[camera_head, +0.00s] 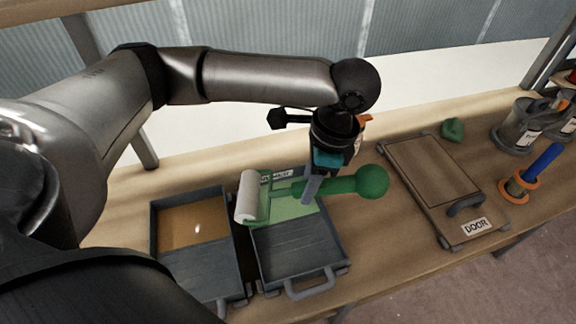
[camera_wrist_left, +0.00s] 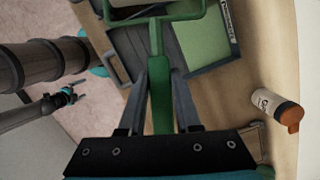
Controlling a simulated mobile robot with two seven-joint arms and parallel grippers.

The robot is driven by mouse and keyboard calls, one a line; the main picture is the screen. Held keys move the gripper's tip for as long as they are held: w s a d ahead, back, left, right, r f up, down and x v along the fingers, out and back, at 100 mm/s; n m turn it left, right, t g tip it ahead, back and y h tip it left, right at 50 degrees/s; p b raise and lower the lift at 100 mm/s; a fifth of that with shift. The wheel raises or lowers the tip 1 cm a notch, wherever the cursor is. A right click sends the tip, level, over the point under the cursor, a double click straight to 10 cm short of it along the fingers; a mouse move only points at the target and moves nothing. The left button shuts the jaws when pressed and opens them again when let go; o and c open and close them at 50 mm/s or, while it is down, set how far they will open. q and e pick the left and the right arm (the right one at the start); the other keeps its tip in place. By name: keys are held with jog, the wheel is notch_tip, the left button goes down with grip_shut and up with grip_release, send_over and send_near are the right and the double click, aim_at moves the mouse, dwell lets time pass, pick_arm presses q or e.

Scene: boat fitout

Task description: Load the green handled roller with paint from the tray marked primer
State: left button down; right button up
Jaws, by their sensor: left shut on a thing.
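My left gripper (camera_head: 309,190) is shut on the green handle (camera_head: 345,185) of the roller, which ends in a round green knob. The roller's pale sleeve (camera_head: 246,196) is above the left edge of the tray with green paint (camera_head: 300,254); whether it touches anything is unclear. That tray's label (camera_head: 277,174) is partly hidden and I cannot read it. In the left wrist view, the green roller frame (camera_wrist_left: 157,45) runs up between the fingers, with the green paint (camera_wrist_left: 203,45) beyond it. My right gripper (camera_wrist_left: 76,91) shows small in that view, its fingers apart and empty.
A second tray (camera_head: 204,274) with orange-brown paint stands close on the left. A board marked DOOR (camera_head: 432,170) with a grey handle lies to the right.

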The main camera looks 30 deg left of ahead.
pick_arm(q)
jog(key=m, duration=0.1)
jog(key=m+p, duration=0.1)
jog(key=m, duration=0.1)
jog(key=shift+a+f+m+t, duration=0.2)
jog(key=shift+m+t, duration=0.1)
jog(key=shift+t, duration=0.1)
jog(key=shift+a+m+h+p, duration=0.2)
jog(key=shift+m+h+p, duration=0.15)
jog(key=shift+m, duration=0.45)
pick_arm(e)
notch_tip(320, 180, up, 5)
jog(key=p, duration=0.3)
pick_arm(q)
jog(key=a+f+m+b, duration=0.1)
jog(key=f+m+b, duration=0.2)
jog(key=f, duration=0.1)
jog(key=a+f+m+h+b, duration=0.1)
jog(key=f+m+b, duration=0.2)
jog(key=f+b, duration=0.1)
jog(key=f+m+b, duration=0.3)
jog(key=shift+a+f+h+b, duration=0.25)
jog(key=shift+a+f+b, duration=0.05)
jog(key=shift+a+f, duration=0.1)
jog(key=shift+f, duration=0.4)
pick_arm(e)
notch_tip(320, 180, down, 11)
jog(key=shift+d+r, duration=0.2)
jog(key=shift+d, duration=0.1)
